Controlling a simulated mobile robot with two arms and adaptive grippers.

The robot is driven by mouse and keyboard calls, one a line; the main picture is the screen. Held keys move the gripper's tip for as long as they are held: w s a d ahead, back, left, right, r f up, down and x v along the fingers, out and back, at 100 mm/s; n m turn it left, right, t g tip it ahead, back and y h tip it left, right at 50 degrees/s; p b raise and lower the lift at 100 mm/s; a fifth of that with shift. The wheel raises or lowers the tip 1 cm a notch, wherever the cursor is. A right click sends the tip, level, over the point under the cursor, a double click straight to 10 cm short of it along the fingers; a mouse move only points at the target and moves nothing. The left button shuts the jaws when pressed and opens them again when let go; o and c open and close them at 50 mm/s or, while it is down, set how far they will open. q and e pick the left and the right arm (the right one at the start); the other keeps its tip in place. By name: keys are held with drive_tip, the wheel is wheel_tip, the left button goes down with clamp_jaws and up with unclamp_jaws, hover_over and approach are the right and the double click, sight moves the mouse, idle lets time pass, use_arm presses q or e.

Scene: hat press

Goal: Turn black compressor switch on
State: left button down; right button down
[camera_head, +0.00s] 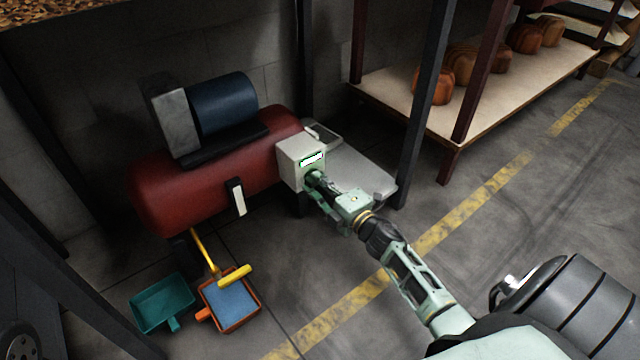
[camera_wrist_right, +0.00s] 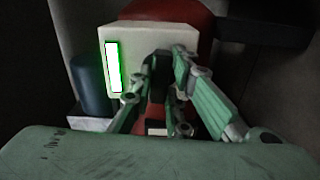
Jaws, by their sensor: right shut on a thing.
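The compressor has a red tank (camera_head: 215,170) with a dark blue motor (camera_head: 225,103) on top, standing by the wall. A white control box (camera_head: 291,152) with a lit display (camera_head: 311,158) sits at its right end. The box (camera_wrist_right: 150,40) and the display (camera_wrist_right: 113,67) also show in the right wrist view. My right gripper (camera_head: 314,178) reaches the front of the box below the display. In the wrist view its fingers (camera_wrist_right: 164,68) are shut on the black switch (camera_wrist_right: 158,62), which they partly cover. The switch's setting cannot be told. My left gripper is not in view.
A teal dustpan (camera_head: 162,301) and an orange tray (camera_head: 245,316) with a yellow-handled tool (camera_head: 234,276) lie on the floor at lower left. A dark post (camera_head: 425,110) and a shelf (camera_head: 393,96) with wooden hat blocks stand right of the compressor. Floor is open towards the right.

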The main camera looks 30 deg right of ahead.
drive_tip(key=shift+n, duration=0.6)
drive_tip(key=c, duration=1.7)
unclamp_jaws()
drive_tip(key=s, duration=0.8)
drive_tip(key=s+d, duration=0.1)
drive_tip(key=s, duration=0.3)
